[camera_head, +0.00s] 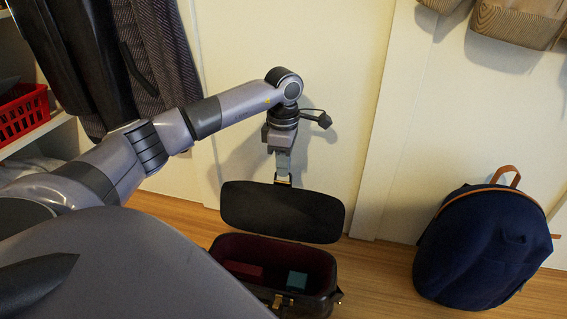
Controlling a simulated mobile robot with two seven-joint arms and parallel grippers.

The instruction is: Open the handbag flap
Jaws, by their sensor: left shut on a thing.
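The handbag (322,299) stands on the wooden floor, dark with a reddish inside. Its black flap (282,211) is lifted up and away from the bag's opening, on the wall side. A red item (243,270) and a small teal box (297,280) show inside. My left gripper (283,178) points down from above and is shut on the top edge of the flap, at a small metal clasp piece. A clasp part (277,300) shows on the bag's near side. My own arm and body hide the bag's lower left. My right gripper is not in view.
A dark blue backpack (478,246) with a brown handle stands on the floor at right. Dark coats (125,55) hang at upper left beside a red basket (23,112) on a shelf. A white wall (335,50) is close behind the flap.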

